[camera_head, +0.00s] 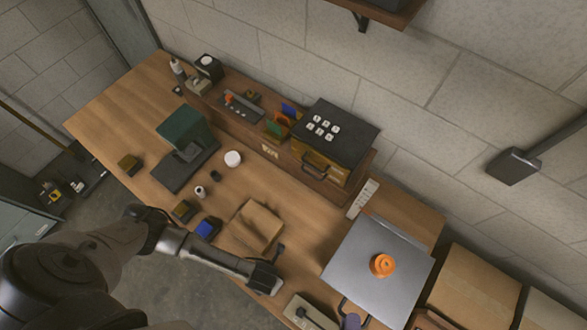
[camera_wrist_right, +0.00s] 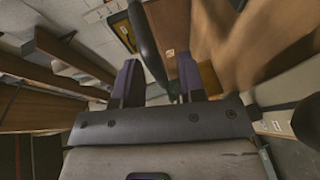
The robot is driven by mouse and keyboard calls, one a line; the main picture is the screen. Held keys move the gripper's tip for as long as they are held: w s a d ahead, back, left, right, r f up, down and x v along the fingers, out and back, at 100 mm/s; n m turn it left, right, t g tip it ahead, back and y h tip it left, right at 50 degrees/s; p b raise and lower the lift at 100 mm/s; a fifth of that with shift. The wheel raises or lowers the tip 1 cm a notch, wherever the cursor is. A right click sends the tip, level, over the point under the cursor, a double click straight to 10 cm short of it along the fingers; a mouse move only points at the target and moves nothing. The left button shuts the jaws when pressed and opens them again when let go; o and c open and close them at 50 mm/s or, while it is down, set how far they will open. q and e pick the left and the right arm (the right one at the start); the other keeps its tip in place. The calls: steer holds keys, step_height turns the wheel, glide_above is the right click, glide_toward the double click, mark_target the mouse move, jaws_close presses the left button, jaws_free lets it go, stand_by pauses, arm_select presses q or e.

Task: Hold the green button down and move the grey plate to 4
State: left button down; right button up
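A large flat grey plate (camera_head: 350,250) lies at the right end of the bench, with a round orange knob (camera_head: 382,265) on top. A narrow pale strip with small marks (camera_head: 362,198) lies just beyond its upper left edge; I cannot read a 4 there. I cannot make out a green button.
A dark box with white buttons (camera_head: 322,130) stands at the back, and a green-topped device (camera_head: 184,130) farther left. Small blocks and a white round pot (camera_head: 233,158) lie between. Cardboard boxes (camera_head: 470,290) stand right.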

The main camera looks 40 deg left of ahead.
steer(key=shift+w+a+f, duration=0.1)
steer(key=shift+w, duration=0.25)
jaws_close()
stand_by(0.4)
